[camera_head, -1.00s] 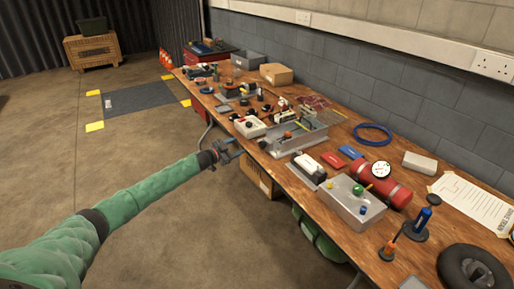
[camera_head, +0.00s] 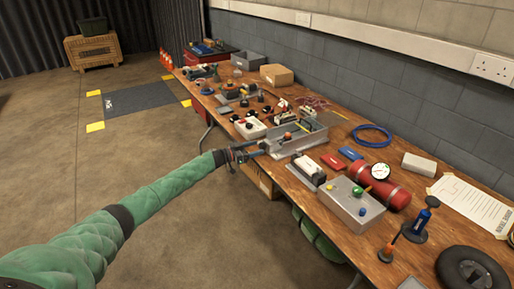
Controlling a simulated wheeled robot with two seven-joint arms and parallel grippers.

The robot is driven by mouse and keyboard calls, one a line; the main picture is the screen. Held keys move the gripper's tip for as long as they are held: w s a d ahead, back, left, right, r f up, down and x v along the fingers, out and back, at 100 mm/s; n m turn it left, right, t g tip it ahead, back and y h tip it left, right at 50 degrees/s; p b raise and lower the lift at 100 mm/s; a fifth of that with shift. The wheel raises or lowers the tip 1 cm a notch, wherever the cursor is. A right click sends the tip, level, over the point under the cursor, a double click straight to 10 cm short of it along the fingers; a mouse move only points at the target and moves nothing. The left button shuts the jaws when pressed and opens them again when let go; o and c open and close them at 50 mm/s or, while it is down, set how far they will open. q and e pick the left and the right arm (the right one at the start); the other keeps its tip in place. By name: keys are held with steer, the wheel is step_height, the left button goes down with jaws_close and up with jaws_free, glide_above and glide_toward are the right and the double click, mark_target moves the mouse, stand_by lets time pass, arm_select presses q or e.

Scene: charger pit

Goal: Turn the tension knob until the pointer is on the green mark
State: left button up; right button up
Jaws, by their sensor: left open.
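My left gripper (camera_head: 262,147) is open and empty at the near left edge of the workbench. It is just left of an open grey metal housing (camera_head: 313,141). A small orange-brown round part (camera_head: 288,136), perhaps the tension knob, shows inside the housing, a little beyond the fingertips and apart from them. The pointer and the green mark are too small to make out. My right gripper is not in view.
The workbench (camera_head: 335,117) is crowded. A white box with dark and red buttons (camera_head: 250,128) stands left of the housing. A grey box with coloured knobs (camera_head: 350,205), a red cylinder with a gauge (camera_head: 385,187) and a blue cable coil (camera_head: 372,136) lie to the right.

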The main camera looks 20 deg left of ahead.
arm_select(q)
steer(key=shift+w+d, duration=0.5)
steer(key=c, duration=1)
steer(key=shift+m, duration=0.3)
